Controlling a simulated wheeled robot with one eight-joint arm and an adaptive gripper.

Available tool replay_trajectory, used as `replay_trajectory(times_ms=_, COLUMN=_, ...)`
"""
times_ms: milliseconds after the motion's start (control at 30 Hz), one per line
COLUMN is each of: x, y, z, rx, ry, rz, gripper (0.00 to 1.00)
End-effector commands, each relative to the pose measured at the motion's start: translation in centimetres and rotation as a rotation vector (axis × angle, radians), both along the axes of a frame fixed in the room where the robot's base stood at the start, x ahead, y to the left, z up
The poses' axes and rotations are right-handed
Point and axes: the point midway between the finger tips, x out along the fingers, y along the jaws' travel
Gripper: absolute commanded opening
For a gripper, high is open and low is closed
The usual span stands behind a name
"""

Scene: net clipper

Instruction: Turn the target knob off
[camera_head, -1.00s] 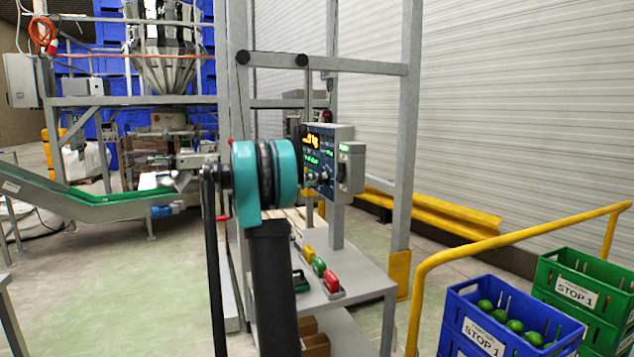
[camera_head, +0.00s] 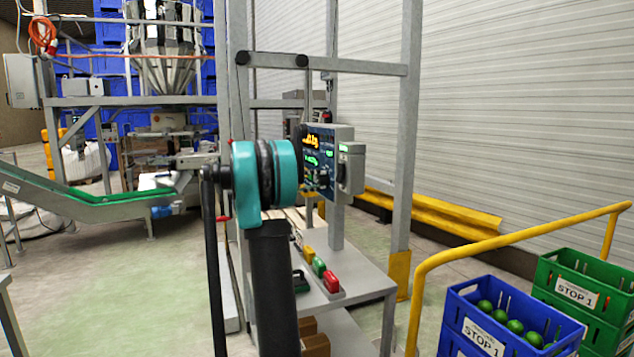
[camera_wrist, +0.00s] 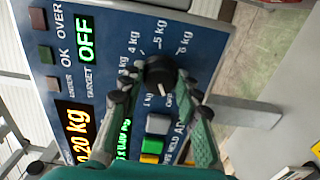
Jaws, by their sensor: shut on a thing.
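The target knob (camera_wrist: 160,72) is a round black knob on the blue face of the scale panel (camera_wrist: 215,30). Kilogram labels ring it in the wrist view, with an off label by its lower right side. Its pale pointer mark faces down in the picture, towards my gripper. My gripper (camera_wrist: 158,88) is shut on the knob, with one green-and-black finger at each side. The green target display (camera_wrist: 86,38) reads OFF. In the head view the panel (camera_head: 322,150) stands behind my arm, which hides much of the gripper.
Grey and green buttons (camera_wrist: 155,135) sit on the panel near my fingers. Below the panel is a grey table (camera_head: 350,288) with coloured buttons. A grey post (camera_head: 405,150) and a yellow rail (camera_head: 425,275) stand to the right. Blue and green crates (camera_head: 515,325) stand beyond the rail.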

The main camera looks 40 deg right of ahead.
Motion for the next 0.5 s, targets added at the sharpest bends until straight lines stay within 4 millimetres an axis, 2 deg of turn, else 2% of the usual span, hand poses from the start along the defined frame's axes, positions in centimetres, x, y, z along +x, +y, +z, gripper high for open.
replay_trajectory(times_ms=500, x=0.01, y=-0.11, z=0.07, rx=0.010, ry=0.048, rz=0.000, gripper=0.03)
